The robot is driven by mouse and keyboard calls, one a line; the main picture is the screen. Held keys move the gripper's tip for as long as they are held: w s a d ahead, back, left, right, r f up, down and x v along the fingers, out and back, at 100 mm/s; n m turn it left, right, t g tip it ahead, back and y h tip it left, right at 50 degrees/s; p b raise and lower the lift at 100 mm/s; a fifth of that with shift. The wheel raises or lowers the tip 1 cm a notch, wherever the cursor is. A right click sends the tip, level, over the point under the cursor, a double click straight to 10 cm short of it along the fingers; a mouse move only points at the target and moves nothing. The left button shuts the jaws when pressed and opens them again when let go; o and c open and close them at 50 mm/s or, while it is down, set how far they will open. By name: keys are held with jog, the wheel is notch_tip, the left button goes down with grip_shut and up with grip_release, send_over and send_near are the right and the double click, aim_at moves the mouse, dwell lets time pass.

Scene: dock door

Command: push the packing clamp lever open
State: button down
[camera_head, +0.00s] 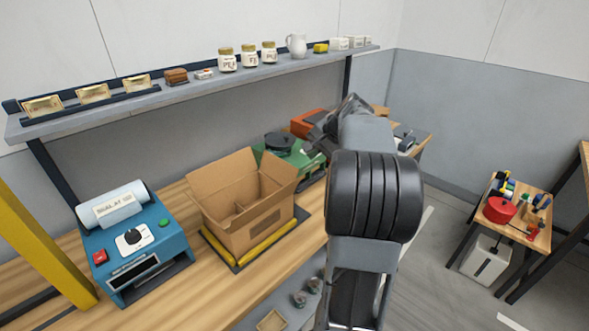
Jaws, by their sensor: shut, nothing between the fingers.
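I cannot clearly pick out the packing clamp lever. An orange-red device (305,123) stands on the far part of the bench, partly hidden behind my arm. A green device (298,154) with a dark round top stands just nearer, beside the open carton. My arm reaches forward over the bench from the lower middle. My gripper (326,120) is a small dark shape at its far end, in front of or beside the orange-red device. It looks shut and empty. Whether it touches anything is hidden.
An open carton (245,207) sits on a dark mat with yellow edging. A blue machine (140,248) with a white roll stands at the left. A shelf (215,87) with jars and a jug runs above. A small side table (512,218) stands right, across clear floor.

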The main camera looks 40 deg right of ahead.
jog(key=w+f+p, duration=0.2)
jog(key=w+f, duration=0.7)
jog(key=shift+a+f+m+p, duration=0.25)
jog(key=shift+a+m+p, duration=0.15)
jog(key=shift+a, duration=0.05)
jog(key=shift+w, duration=0.1)
